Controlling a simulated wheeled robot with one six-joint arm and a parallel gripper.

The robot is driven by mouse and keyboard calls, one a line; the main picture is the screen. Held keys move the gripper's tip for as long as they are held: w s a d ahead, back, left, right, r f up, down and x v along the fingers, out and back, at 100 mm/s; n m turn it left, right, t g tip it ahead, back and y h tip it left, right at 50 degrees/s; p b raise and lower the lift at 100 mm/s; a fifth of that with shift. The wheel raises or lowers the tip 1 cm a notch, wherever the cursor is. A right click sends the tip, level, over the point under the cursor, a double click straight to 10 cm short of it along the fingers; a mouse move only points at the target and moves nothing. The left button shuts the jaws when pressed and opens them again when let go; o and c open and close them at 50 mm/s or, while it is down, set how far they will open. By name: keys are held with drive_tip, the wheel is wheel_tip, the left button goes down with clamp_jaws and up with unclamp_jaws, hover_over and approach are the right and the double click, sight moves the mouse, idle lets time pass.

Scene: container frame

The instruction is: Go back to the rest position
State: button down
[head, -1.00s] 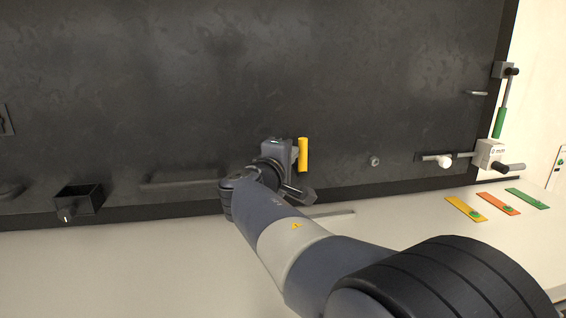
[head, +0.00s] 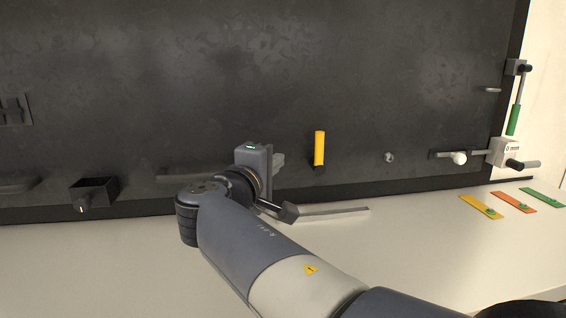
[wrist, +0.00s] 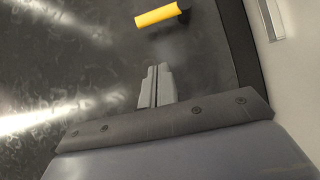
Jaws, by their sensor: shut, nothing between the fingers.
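My gripper (head: 279,160) is in front of the dark panel (head: 330,70) in the head view, left of the yellow handle (head: 319,148). In the wrist view its two grey fingers (wrist: 156,86) lie together, shut and empty. The yellow handle (wrist: 158,15) shows beyond the fingertips in the wrist view, apart from them. The handle stands upright on the panel in the head view.
A black open box (head: 95,190) is on the panel at the left. A white block with a lever (head: 503,152) and a green-handled rod (head: 513,120) are at the right. Yellow, orange and green strips (head: 481,207) lie on the pale ledge (head: 420,225).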

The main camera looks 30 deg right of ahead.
drive_tip(key=shift+s+a, duration=0.45)
drive_tip(key=shift+a, duration=0.1)
